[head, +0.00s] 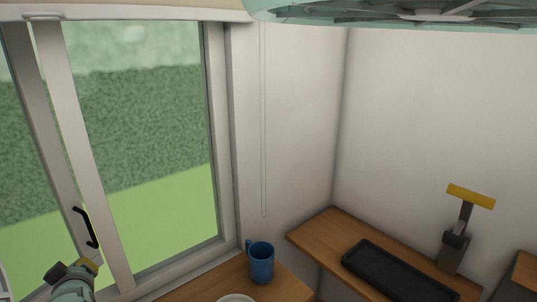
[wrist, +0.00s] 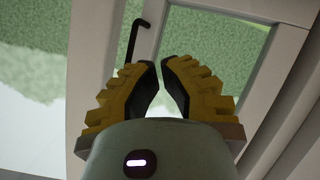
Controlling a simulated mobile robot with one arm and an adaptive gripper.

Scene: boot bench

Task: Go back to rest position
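My gripper (head: 74,271) is at the bottom left of the head view, in front of the window frame. In the wrist view its two yellow ribbed fingers with black pads (wrist: 160,66) lean in towards each other. A narrow gap shows between the tips, and nothing is held between them. The black window handle (head: 86,227) is just above my gripper in the head view. It also shows beyond the left fingertip in the wrist view (wrist: 134,40); the handle appears apart from the fingers.
A blue mug (head: 261,263) stands on the wooden bench (head: 205,281), near a white plate (head: 237,298) cut off below. At the right, a black tray (head: 393,274) and a yellow-topped grey stand (head: 459,238) are on a wooden surface (head: 331,222). A cord (head: 263,120) hangs beside the window.

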